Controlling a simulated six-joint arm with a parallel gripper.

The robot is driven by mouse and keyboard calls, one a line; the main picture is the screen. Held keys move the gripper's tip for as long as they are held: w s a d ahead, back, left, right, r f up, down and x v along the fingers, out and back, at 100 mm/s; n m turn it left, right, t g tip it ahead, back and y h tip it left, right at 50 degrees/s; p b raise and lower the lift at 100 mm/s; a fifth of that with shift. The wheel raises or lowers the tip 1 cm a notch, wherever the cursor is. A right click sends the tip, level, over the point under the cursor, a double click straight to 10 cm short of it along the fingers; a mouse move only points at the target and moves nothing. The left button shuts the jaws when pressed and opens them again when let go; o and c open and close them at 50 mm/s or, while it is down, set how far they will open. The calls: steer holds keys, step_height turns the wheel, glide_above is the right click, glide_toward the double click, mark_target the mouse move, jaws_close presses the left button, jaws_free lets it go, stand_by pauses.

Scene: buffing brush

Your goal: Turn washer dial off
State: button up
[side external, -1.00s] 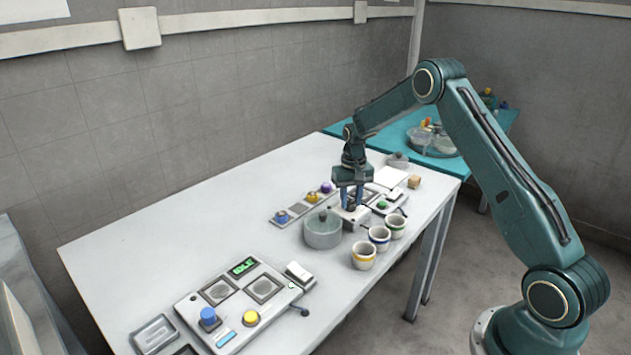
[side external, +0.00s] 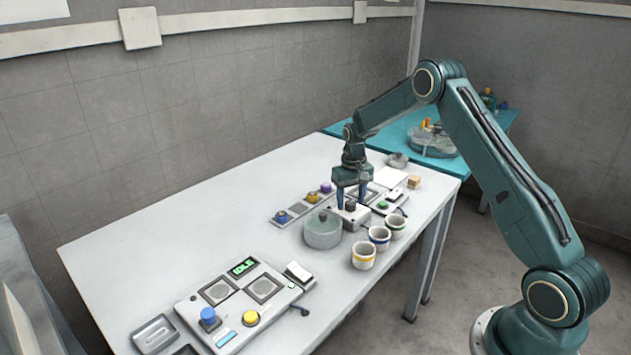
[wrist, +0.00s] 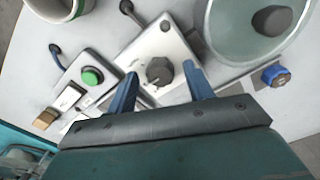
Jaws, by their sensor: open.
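The washer dial is a dark grey knob (wrist: 159,72) on a small white box (wrist: 152,47), seen in the wrist view between my fingers. In the side view the knob (side external: 350,206) is small and dark, below my gripper. My gripper (wrist: 160,82) is open, with one blue finger on each side of the knob and a visible gap to it. In the side view my gripper (side external: 351,208) points down over the box. The dial's markings are too small to read. A grey round tub (side external: 322,230) with a dark lid knob stands beside the box.
Several cups with coloured bands stand in front, including a yellow-banded cup (side external: 363,256). A panel with a green button (wrist: 92,76) lies beside the box. A strip with coloured knobs (side external: 304,206) lies behind the tub. A console reading IDLE (side external: 243,267) is at the front left.

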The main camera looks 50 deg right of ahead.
mark_target(351, 202)
steer(key=shift+r, duration=0.1)
step_height(351, 202, up, 14)
stand_by(0.8)
steer(key=s+a+r+n+t, duration=0.3)
steer(key=s+a+r, duration=1.1)
steer(key=a+r, duration=0.1)
steer(key=s+a+f+n+t, duration=0.1)
steer(key=s+a, duration=0.2)
steer(key=s, duration=0.6)
steer(key=s+a+f+n+t, duration=0.1)
steer(key=s+a, duration=0.3)
steer(key=s, duration=0.6)
steer(key=shift+a+f+t, duration=0.2)
steer(key=shift+f+t, duration=0.1)
steer(key=shift+f, duration=0.1)
